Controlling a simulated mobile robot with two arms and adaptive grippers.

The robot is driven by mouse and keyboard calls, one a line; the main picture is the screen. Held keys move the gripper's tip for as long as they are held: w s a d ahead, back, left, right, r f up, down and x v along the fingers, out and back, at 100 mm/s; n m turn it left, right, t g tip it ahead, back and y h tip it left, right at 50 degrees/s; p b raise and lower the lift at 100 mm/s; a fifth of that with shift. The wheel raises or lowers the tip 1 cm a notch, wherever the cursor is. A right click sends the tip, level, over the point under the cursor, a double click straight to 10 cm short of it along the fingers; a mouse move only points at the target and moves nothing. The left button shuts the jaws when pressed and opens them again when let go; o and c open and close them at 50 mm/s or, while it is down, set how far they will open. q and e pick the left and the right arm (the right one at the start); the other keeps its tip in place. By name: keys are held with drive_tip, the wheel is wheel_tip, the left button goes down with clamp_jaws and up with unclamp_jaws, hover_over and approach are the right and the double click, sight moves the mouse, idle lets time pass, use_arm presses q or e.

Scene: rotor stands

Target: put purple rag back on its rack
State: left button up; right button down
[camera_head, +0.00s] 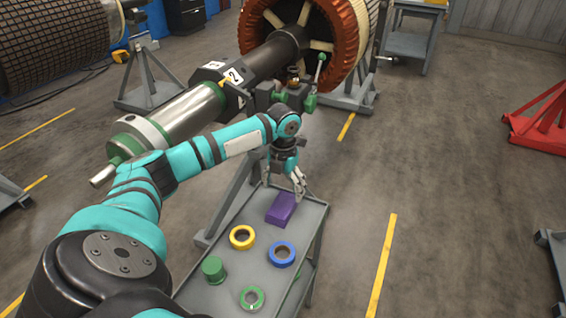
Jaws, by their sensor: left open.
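The purple rag (281,208) lies as a folded block on the top of a grey cart (316,222), near the cart's far end. My left gripper (299,190) points down just above and beside the rag's far right end. Its fingers look open and hold nothing; I cannot tell whether they touch the rag. My right gripper is not in view. I cannot make out a rack for the rag in this view.
On the cart are a yellow ring (242,237), a blue ring (282,254), a green ring (252,298) and a green cylinder (213,269). A large rotor (190,112) on stands lies behind my left arm. A red stand (540,125) is at right.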

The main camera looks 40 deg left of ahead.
sight(283, 205)
use_arm(q)
drive_tip(key=shift+r, duration=2.15)
